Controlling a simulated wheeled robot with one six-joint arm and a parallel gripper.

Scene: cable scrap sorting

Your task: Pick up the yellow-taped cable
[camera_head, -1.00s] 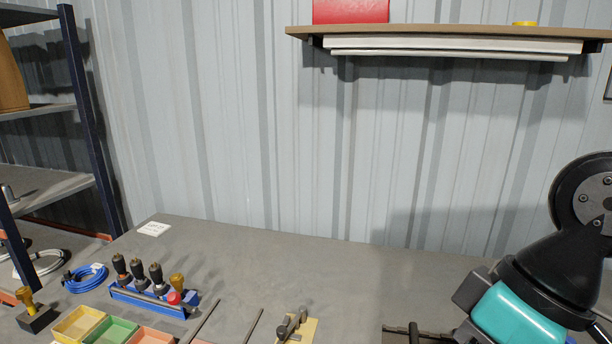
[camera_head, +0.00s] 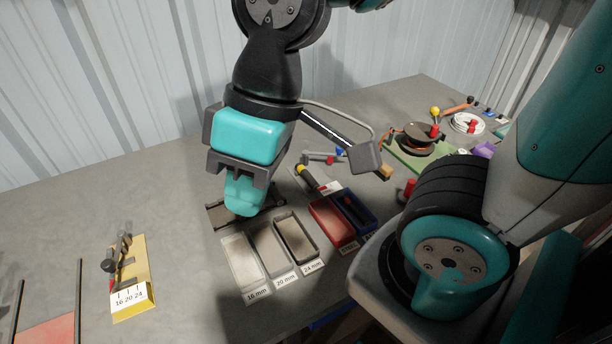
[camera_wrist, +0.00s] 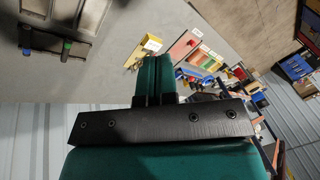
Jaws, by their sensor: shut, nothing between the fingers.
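My gripper (camera_head: 241,196) is shut and empty, its teal fingers pointing down over a dark tray (camera_head: 216,214) at the back of the bench trays. The fingers (camera_wrist: 155,82) are together in the wrist view too. I cannot make out a yellow-taped cable for certain. A short dark rod with a yellow end (camera_head: 308,178) lies right of my gripper, apart from it; I cannot tell if it is a cable. In the wrist view, a dark piece with a green band (camera_wrist: 67,47) and one with a blue band (camera_wrist: 27,48) show at upper left.
Open trays labelled 16 mm (camera_head: 238,262), 20 mm and 24 mm (camera_head: 313,252) stand in front of my gripper. A red bin (camera_head: 326,226) and a blue bin (camera_head: 368,212) are to their right. A yellow gauge board (camera_head: 130,300) lies left, with bare bench between.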

